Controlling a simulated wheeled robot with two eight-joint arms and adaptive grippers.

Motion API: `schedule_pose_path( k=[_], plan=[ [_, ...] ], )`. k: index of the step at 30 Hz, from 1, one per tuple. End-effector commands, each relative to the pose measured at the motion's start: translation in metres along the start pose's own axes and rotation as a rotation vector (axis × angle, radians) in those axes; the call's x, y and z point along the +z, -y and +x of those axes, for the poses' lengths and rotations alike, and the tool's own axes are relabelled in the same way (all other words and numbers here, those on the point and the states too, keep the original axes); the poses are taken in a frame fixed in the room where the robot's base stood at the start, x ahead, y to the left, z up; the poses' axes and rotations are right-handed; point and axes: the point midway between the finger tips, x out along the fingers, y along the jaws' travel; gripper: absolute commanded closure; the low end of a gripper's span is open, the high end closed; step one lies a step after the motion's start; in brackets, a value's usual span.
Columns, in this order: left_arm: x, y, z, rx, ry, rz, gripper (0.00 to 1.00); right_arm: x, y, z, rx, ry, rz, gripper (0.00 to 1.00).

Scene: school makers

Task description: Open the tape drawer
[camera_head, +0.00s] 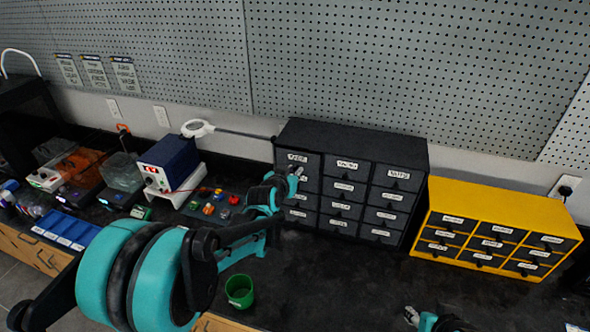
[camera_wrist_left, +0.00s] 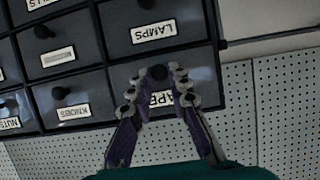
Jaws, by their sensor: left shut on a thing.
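The tape drawer (camera_head: 309,163) is the top left drawer of the black drawer cabinet (camera_head: 350,139). In the left wrist view, which is upside down, its label reads in part "APE" and the tape drawer front (camera_wrist_left: 206,88) is partly hidden by my fingers. My left gripper (camera_head: 296,173) is at this drawer. In the left wrist view, my left gripper (camera_wrist_left: 158,80) is closed around the drawer's dark round knob (camera_wrist_left: 158,72). I see no clear gap around the drawer front. My right gripper (camera_head: 426,318) shows only in part at the bottom edge.
A yellow drawer cabinet (camera_head: 496,204) stands right of the black one. A green cup (camera_head: 239,291) stands in front, near my left arm. A blue power supply (camera_head: 169,163) and a magnifier lamp (camera_head: 198,128) are to the left. The dark bench top (camera_head: 335,285) is clear in front of the cabinets.

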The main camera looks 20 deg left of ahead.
Motion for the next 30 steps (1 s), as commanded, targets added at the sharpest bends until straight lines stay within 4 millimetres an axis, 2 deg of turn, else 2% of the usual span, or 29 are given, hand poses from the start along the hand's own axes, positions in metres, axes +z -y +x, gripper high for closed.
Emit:
schedule_pose_path(
  k=[6,12,16,25,26,27,28,30],
  plan=[
    [0.026,0.001,-0.061,-0.001,0.006,-0.001,1.0,-0.002,0.0,-0.003,0.0,0.0,0.0,0.6],
    [0.042,0.0,-0.101,0.0,0.004,0.0,1.0,-0.005,0.0,-0.007,0.0,0.0,0.0,0.6],
    [0.046,0.0,-0.111,0.0,0.003,-0.001,1.0,-0.006,0.0,-0.008,0.0,0.0,0.0,0.6],
    [0.047,0.0,-0.111,0.0,0.002,0.0,1.0,-0.005,0.0,-0.008,0.0,0.0,0.0,0.6],
    [0.047,0.0,-0.111,0.0,0.002,0.0,0.77,-0.005,0.0,-0.008,0.0,0.0,0.0,0.6],
    [0.047,0.0,-0.111,0.0,0.002,0.0,0.67,-0.005,0.0,-0.008,0.0,0.0,0.0,0.6],
    [0.047,0.0,-0.111,0.0,0.002,0.0,0.63,-0.005,0.0,-0.008,0.0,0.0,0.0,0.6],
    [0.047,0.0,-0.111,0.0,0.003,0.0,0.63,-0.005,0.0,-0.008,0.0,0.0,0.0,0.6]
  ],
)
